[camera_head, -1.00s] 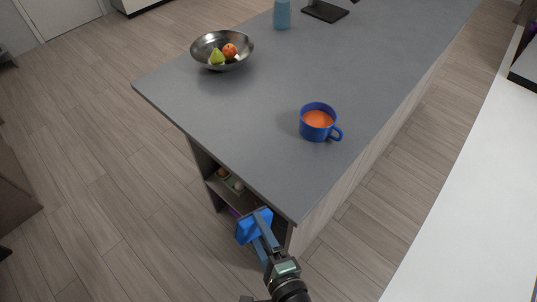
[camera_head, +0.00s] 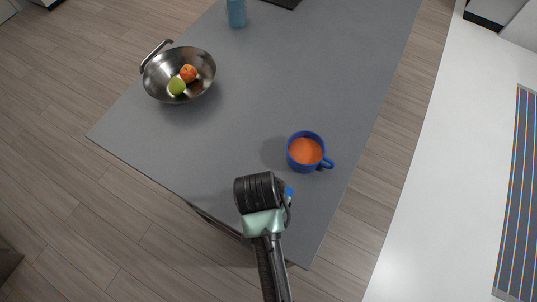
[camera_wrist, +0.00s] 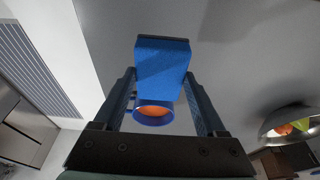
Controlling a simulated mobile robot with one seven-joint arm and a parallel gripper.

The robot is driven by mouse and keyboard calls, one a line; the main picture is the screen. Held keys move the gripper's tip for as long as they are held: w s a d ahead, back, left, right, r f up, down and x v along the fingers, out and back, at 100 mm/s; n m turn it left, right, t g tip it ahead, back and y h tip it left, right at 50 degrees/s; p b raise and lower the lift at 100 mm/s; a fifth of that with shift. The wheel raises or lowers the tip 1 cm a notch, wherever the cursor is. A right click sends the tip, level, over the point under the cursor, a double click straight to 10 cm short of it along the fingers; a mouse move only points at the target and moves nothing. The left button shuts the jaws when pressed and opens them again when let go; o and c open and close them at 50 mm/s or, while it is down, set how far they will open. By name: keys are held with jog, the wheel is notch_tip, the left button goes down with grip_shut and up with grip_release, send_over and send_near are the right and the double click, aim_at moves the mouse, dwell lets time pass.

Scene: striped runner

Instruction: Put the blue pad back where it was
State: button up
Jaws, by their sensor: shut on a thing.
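The blue pad (camera_wrist: 162,62) is held between the two fingers of my gripper (camera_wrist: 160,78) in the wrist view. In the head view, my gripper (camera_head: 284,196) is above the near end of the grey island top, and its wrist hides nearly all of the pad; only a small blue bit shows beside it. The blue mug (camera_head: 304,152) with orange contents stands just beyond the gripper. It also shows in the wrist view (camera_wrist: 153,115), beyond the pad's lower edge. I cannot tell whether the pad touches the top.
A metal bowl (camera_head: 207,80) with a green and an orange fruit stands at the left on the island top (camera_head: 250,110). A blue cylinder (camera_head: 236,14) stands farther back. The middle of the top is clear.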

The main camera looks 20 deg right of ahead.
jog(key=f, duration=0.2)
jog(key=s+f, duration=0.1)
jog(key=f, duration=0.1)
jog(key=shift+d+f+p, duration=0.1)
jog(key=shift+f+p, duration=0.25)
jog(key=shift+w+f, duration=0.1)
jog(key=shift+f, duration=2.25)
jog(key=o, duration=1.1)
jog(key=shift+o, duration=0.2)
jog(key=shift+r, duration=0.1)
